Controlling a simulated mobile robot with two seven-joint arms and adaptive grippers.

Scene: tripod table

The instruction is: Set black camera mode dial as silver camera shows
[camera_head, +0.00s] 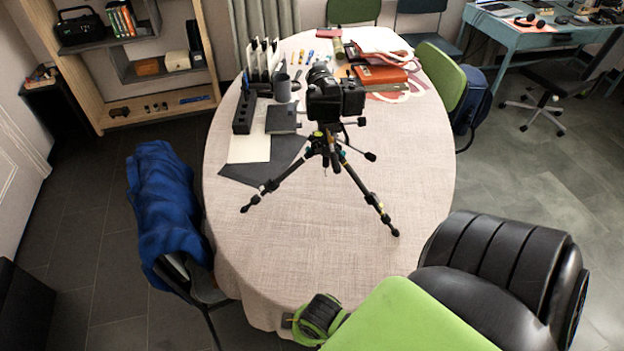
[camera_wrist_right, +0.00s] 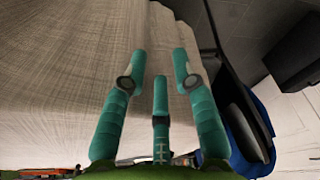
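The black camera (camera_head: 335,98) sits on a black tripod (camera_head: 330,150) with spread legs on the cloth-covered table in the head view. Its mode dial is too small to make out. I cannot pick out a silver camera in either view. My right gripper (camera_wrist_right: 160,78) shows in the right wrist view with teal fingers spread apart. It is open, with nothing between the fingers, and the tablecloth lies behind it. I cannot make out its fingers in the head view. My left gripper is in neither view.
Books, papers, a mug (camera_head: 282,88) and a black holder (camera_head: 244,110) crowd the far part of the table (camera_head: 270,245). Its near part is mostly clear. A chair with a blue jacket (camera_head: 165,205) stands left. Green (camera_head: 410,322) and black ribbed (camera_head: 500,265) shapes fill the lower right.

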